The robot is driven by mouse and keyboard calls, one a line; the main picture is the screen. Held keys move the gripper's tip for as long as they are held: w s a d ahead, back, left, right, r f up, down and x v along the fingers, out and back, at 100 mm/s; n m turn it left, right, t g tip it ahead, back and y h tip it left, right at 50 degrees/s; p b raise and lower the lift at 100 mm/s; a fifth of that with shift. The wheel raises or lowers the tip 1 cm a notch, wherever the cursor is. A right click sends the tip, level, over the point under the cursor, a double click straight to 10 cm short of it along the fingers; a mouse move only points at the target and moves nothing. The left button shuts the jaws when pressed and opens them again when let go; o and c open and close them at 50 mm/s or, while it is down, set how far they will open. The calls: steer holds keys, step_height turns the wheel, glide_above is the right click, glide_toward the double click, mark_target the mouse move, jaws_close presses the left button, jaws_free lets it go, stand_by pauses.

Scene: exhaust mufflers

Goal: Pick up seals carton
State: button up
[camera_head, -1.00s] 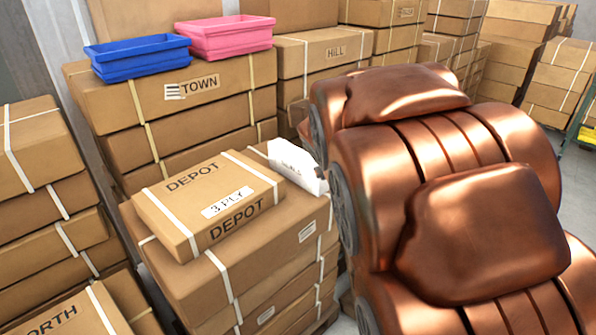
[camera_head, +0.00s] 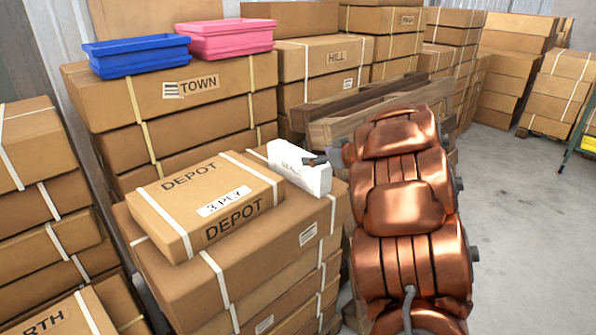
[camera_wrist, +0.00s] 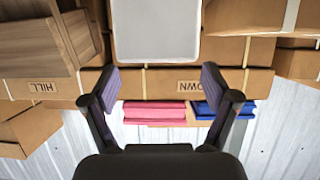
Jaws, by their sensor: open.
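The seals carton (camera_head: 298,170) is a small white box standing upright on a stack of brown cartons, just right of the DEPOT carton. In the wrist view the white face of the carton (camera_wrist: 157,30) fills the top middle, beyond the two fingers. My gripper (camera_wrist: 160,80) is open there, with its fingers spread and nothing between the tips. I cannot tell whether a finger touches the carton.
A brown DEPOT carton (camera_head: 205,200) lies close beside the white carton on the same stack. Blue (camera_head: 137,55) and pink (camera_head: 224,38) bins stand on the TOWN stack behind. A wooden crate (camera_head: 335,127) is behind my arm. The floor (camera_head: 520,230) at right is clear.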

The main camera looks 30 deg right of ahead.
mark_target(301, 154)
steer(key=shift+a+f, duration=0.15)
steer(key=shift+f, duration=0.1)
steer(key=shift+w+a+f, duration=0.1)
steer(key=shift+f, duration=0.05)
steer(key=shift+x, duration=0.8)
steer(key=shift+w+r+x, duration=0.1)
steer(key=shift+r+x, duration=0.05)
steer(key=shift+x, duration=0.8)
steer(key=shift+w+r+x, duration=0.1)
steer(key=shift+r+x, duration=0.05)
steer(key=shift+x, duration=0.8)
steer(key=shift+r+x, duration=0.15)
steer(key=shift+x, duration=0.8)
steer(key=c, duration=1.5)
steer(key=shift+r, duration=0.1)
